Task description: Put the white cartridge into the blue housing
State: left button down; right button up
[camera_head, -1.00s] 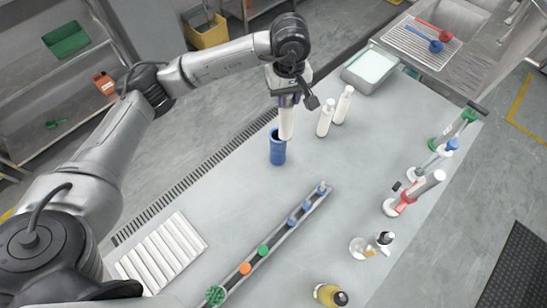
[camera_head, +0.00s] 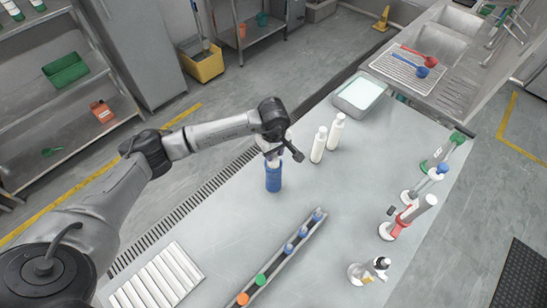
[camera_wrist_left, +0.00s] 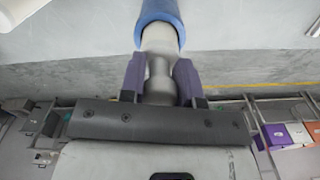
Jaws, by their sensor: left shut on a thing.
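The blue housing (camera_head: 273,177) stands upright on the grey table in the head view. The white cartridge is mostly hidden there; a little of it shows above the housing's top. In the left wrist view the cartridge (camera_wrist_left: 159,66) sits between the purple fingers of my left gripper (camera_wrist_left: 160,75), and its far end is inside the open mouth of the blue housing (camera_wrist_left: 160,14). My left gripper (camera_head: 273,152) is shut on the cartridge just above the housing. How deep the cartridge sits cannot be told. My right gripper is not in view.
Two white bottles (camera_head: 319,145) stand to the right of the housing. A rail with coloured caps (camera_head: 290,250) lies in front, and a white ribbed tray (camera_head: 157,279) is at front left. Coloured stands (camera_head: 400,222) line the right edge. The table's middle is clear.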

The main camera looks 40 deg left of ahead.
aim_at(273, 165)
pick_arm(q)
jog(key=shift+f, duration=2.05)
jog(key=shift+f, duration=0.2)
jog(key=c, duration=0.8)
grip_release()
jog(key=shift+r, duration=0.1)
jog(key=shift+r, duration=0.15)
